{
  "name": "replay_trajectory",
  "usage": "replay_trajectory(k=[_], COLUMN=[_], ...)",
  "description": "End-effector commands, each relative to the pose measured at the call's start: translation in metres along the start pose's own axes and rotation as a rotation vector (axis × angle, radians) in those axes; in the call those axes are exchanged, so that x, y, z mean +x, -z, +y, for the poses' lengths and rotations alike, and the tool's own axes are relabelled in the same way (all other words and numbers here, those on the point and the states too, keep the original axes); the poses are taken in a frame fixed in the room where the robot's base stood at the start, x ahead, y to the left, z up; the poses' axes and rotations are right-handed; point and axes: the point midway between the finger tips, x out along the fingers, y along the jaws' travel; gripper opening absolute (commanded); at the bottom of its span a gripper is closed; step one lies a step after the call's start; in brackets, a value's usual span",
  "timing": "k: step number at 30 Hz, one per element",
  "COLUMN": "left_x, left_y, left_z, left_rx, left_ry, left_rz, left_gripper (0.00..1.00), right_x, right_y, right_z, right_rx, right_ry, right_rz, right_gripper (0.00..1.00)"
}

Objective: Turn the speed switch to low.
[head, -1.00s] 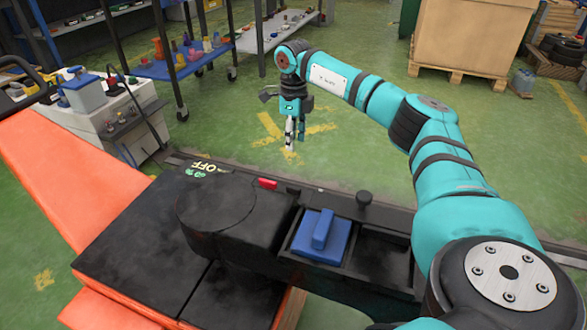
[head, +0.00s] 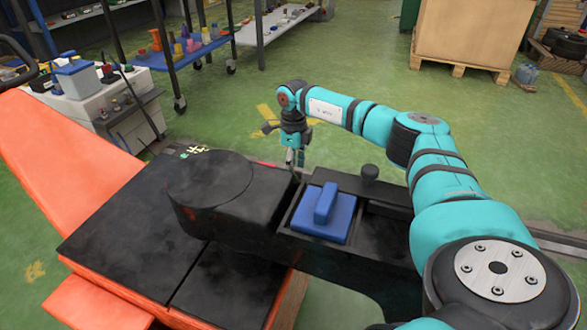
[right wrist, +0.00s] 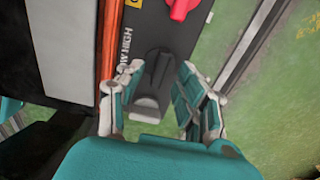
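The black speed switch (right wrist: 158,75) shows in the right wrist view, a dark knob with a grey-tipped handle on a dark panel. Lettering beside it (right wrist: 125,48) reads HIGH and, partly covered, what looks like LOW. My right gripper (right wrist: 160,112) is open, one finger on each side of the switch. I cannot tell whether either finger touches it. The switch is hidden there. My left gripper is not in view.
A red control (right wrist: 182,8) sits on the panel beyond the switch. Shelving and a cardboard box (head: 475,32) stand behind on open green floor.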

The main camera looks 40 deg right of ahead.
Motion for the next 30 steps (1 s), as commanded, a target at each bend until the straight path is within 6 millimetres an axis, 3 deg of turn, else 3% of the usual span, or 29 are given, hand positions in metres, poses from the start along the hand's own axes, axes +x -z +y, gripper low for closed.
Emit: replay_trajectory(k=[5, 15, 24, 30], left_x=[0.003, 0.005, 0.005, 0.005], left_y=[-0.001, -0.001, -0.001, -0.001], left_z=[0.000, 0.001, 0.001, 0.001], left_rx=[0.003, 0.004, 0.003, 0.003], left_ry=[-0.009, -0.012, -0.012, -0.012], left_rz=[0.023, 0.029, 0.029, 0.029], left_gripper=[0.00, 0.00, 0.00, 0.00], right_x=[0.019, 0.021, 0.021, 0.021], right_y=[0.000, 0.000, 0.000, 0.000], right_z=[0.001, 0.000, 0.000, 0.000], right_rx=[-0.001, -0.001, -0.001, -0.002], right_ry=[-0.001, 0.000, 0.000, 0.000], right_rz=[0.001, 0.000, 0.001, 0.001], right_gripper=[0.37, 0.37, 0.00, 0.00])
